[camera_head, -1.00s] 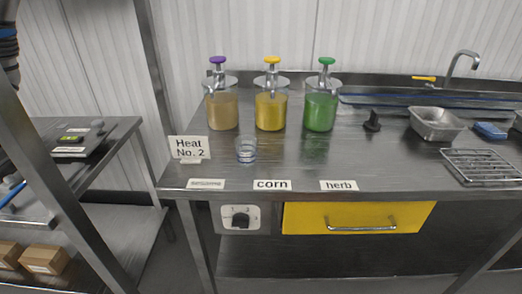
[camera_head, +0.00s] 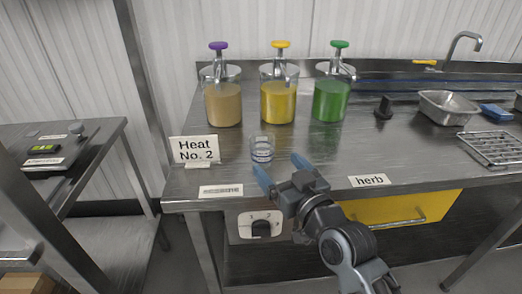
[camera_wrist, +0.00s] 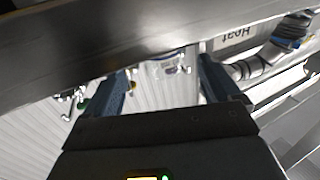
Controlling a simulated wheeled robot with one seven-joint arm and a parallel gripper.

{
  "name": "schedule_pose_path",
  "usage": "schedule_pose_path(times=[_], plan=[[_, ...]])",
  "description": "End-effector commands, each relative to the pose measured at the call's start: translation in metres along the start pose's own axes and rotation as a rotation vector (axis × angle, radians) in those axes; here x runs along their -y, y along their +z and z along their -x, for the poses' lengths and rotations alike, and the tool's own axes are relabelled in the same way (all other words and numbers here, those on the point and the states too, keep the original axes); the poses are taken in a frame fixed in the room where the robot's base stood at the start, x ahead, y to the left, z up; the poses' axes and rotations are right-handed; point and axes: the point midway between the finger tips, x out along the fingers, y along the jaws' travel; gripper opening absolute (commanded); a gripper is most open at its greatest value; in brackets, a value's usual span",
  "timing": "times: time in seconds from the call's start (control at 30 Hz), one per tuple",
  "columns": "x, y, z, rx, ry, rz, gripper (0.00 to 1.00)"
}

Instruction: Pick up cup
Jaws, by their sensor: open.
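A small clear cup (camera_head: 262,149) stands on the steel counter (camera_head: 330,160), in front of the dispensers and just right of the "Heat No. 2" sign. My gripper (camera_head: 281,167) is at the counter's front edge, with its two blue fingers spread apart and pointing toward the cup. The fingertips are a little in front of the cup, with nothing between them. The wrist view shows my gripper (camera_wrist: 160,82) with its fingers apart. A small clear shape between them there is too unclear to name surely.
Purple-topped (camera_head: 222,103), yellow-topped (camera_head: 279,101) and green-topped (camera_head: 331,99) dispensers stand behind the cup. The "Heat No. 2" sign (camera_head: 194,150) is at its left. A metal pan (camera_head: 447,107) and wire rack (camera_head: 492,147) are at the right.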

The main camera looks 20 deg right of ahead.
Motion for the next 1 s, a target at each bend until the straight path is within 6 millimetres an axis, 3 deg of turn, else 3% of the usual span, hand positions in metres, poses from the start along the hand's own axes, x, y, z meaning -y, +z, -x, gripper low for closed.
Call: schedule_pose_path(times=[0.4, 0.73, 1.0], plan=[[0.002, -0.004, -0.052, 0.000, -0.001, -0.001, 0.90], [0.002, -0.003, -0.060, 0.000, 0.000, 0.000, 0.90], [0.002, -0.003, -0.059, 0.000, 0.000, 0.000, 0.66]])
